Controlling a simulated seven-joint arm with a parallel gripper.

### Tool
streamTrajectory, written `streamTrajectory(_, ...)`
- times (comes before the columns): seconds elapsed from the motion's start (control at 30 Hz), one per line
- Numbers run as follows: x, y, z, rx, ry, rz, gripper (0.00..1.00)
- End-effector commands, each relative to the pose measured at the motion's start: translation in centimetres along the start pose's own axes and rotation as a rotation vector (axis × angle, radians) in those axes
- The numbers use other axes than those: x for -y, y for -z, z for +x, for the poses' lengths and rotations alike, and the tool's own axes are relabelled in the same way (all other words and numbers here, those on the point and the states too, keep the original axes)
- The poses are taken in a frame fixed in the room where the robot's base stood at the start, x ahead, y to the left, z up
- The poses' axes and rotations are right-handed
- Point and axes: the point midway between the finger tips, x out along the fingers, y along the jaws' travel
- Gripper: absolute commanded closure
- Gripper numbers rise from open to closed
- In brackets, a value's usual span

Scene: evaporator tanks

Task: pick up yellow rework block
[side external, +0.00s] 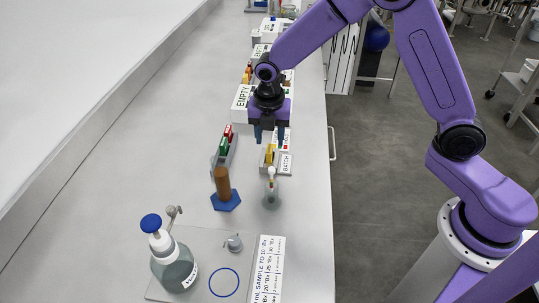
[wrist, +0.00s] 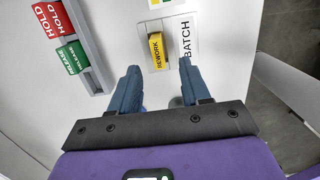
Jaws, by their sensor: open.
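The yellow rework block (wrist: 156,50) shows in the wrist view, standing in a light holder beside a "BATCH" label (wrist: 187,38). In the side view the yellow block (side external: 270,153) is small and sits just below my gripper. My gripper (side external: 268,136) is open and empty, with its blue fingers pointing down. In the wrist view the block lies beyond the fingertips of my gripper (wrist: 159,64), roughly midway between them and not held.
A rack with red HOLD (wrist: 47,20) and green RELEASE (wrist: 68,60) tags stands left. A brown peg on a blue base (side external: 223,188), a small flask (side external: 271,192) and a blue-capped bottle (side external: 174,258) stand nearer the camera. A box marked EMPTY (side external: 241,97) is behind.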

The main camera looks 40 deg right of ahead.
Motion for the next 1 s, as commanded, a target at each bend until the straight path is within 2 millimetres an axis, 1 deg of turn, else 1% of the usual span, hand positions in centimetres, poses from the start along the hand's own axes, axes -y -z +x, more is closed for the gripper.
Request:
streamTrajectory(0.13, 0.0, -0.1, 1.0, 0.0, 0.003, -0.001, 0.53)
streamTrajectory(0.3, -0.2, -0.3, 3.4, 0.0, 0.003, 0.0, 0.53)
streamTrajectory(0.43, -0.2, -0.2, 4.8, 0.0, 0.002, 0.0, 0.53)
streamTrajectory(0.53, -0.2, -0.2, 5.2, 0.0, 0.001, 0.0, 0.53)
streamTrajectory(0.77, -0.2, -0.3, 5.3, 0.0, 0.0, 0.0, 0.53)
streamTrajectory(0.8, -0.2, -0.3, 5.3, 0.0, 0.0, 0.0, 0.66)
streamTrajectory(0.87, -0.2, -0.3, 5.3, 0.0, 0.0, 0.0, 0.86)
streamTrajectory(0.9, -0.2, -0.3, 5.3, 0.0, 0.0, 0.0, 0.99)
streamTrajectory(1.0, -0.2, -0.3, 5.3, 0.0, 0.0, 0.0, 1.0)
